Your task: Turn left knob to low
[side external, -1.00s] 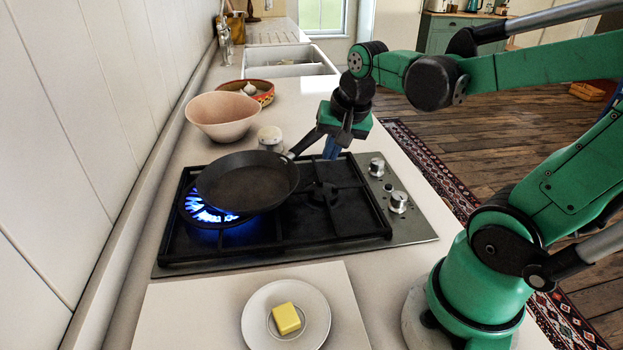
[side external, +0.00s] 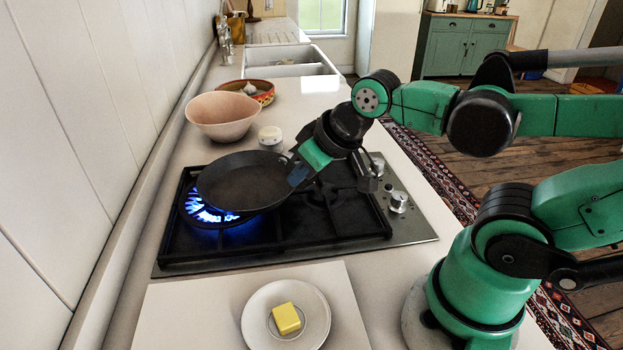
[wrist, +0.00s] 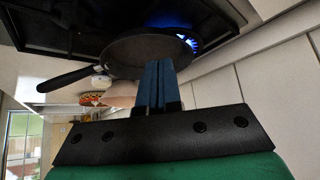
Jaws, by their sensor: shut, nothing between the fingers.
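The hob (side external: 160,262) has two silver knobs on its right steel strip. The near knob (side external: 398,202) is in clear view; the far knob (side external: 376,163) is partly hidden by my wrist. I cannot read their settings. My gripper (side external: 296,178) is left of both knobs, tilted, with its blue fingers by the right rim of the black frying pan (side external: 245,182). I cannot tell whether they touch. In the wrist view my gripper (wrist: 159,64) is shut and empty, fingers together, pointing toward the pan (wrist: 135,48). No knob shows there.
A blue flame (side external: 200,212) burns under the pan at the left burner. The pan's handle (wrist: 66,80) shows in the wrist view. A white jar (side external: 270,138) and pink bowl (side external: 222,118) stand behind. A butter plate (side external: 262,325) sits in front on a pale board (side external: 180,310).

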